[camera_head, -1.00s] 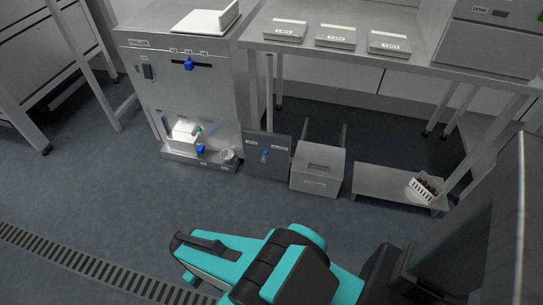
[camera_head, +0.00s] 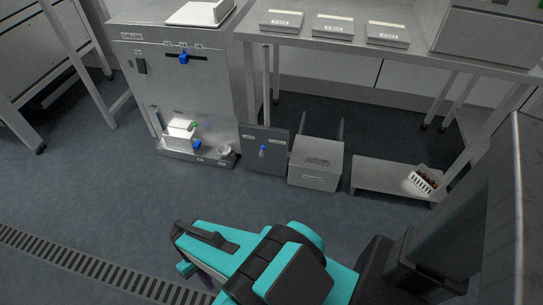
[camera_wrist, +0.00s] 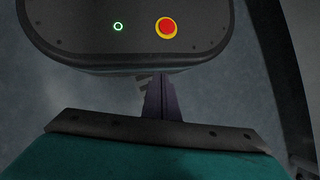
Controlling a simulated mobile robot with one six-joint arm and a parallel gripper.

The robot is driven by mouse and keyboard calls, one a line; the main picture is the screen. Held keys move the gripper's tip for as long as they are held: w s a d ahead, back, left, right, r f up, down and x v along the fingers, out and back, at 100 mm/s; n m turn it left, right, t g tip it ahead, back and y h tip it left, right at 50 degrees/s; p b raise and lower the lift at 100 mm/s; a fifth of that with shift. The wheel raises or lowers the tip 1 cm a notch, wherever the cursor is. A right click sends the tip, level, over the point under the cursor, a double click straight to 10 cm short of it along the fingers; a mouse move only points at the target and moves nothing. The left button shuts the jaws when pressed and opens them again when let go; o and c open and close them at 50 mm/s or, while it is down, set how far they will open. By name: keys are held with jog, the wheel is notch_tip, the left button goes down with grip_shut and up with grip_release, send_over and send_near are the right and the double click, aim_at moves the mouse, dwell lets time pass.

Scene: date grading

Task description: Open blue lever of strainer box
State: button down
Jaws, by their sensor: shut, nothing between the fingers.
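A dark grey panel (camera_head: 252,163) stands on the floor between the chiller and a metal box. I cannot read the labels, so I cannot tell for sure that this is the strainer box. Another blue handle (camera_head: 196,145) sits low in the chiller's bay, beside a white block (camera_head: 179,134). My gripper (camera_wrist: 162,95) shows in the wrist view as dark fingers, shut and empty, over my own base. It is well away from both blue parts.
The chiller (camera_head: 147,93) has a blue knob (camera_head: 184,57) in a slot. A lidded metal box (camera_head: 314,178) and a low shelf (camera_head: 384,177) with a white basket (camera_head: 427,178) stand right. A metal table (camera_head: 355,48) is above.

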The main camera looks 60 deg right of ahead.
jog(key=w+d+f+m+t+y+b, duration=0.3)
jog(key=w+f+y+b, duration=0.15)
jog(key=w, duration=0.25)
jog(key=w+d+f+m+t+y+b, duration=0.3)
jog(key=w+f+b, duration=0.15)
jog(key=w, duration=0.35)
jog(key=w+d+f+m+t+b, duration=0.1)
jog(key=w+d+m+t+b, duration=0.3)
jog(key=d, duration=0.6)
jog(key=w+d+f+m+t+b, duration=0.1)
jog(key=w+d+m+t+b, duration=0.15)
jog(key=w+d+t, duration=0.55)
jog(key=s+d+m+t+h+b, duration=0.2)
jog(key=s+d+t+h+b, duration=0.15)
jog(key=d, duration=0.95)
jog(key=s+d+m+t+h+b, duration=0.2)
jog(key=s+d+t+b, duration=0.15)
jog(key=d, duration=1.05)
jog(key=s+d+m+t+h+b, duration=0.1)
jog(key=s+d+h, duration=0.3)
jog(key=d, duration=0.5)
jog(key=s+d+m+t+h+b, duration=0.1)
jog(key=s+d+m+h+b, duration=0.2)
jog(key=s+d, duration=0.6)
jog(key=shift+d+r+m+t+h+b, duration=0.35)
jog(key=shift+d+h, duration=0.2)
jog(key=shift+h, duration=0.65)
jog(key=shift+w, duration=0.1)
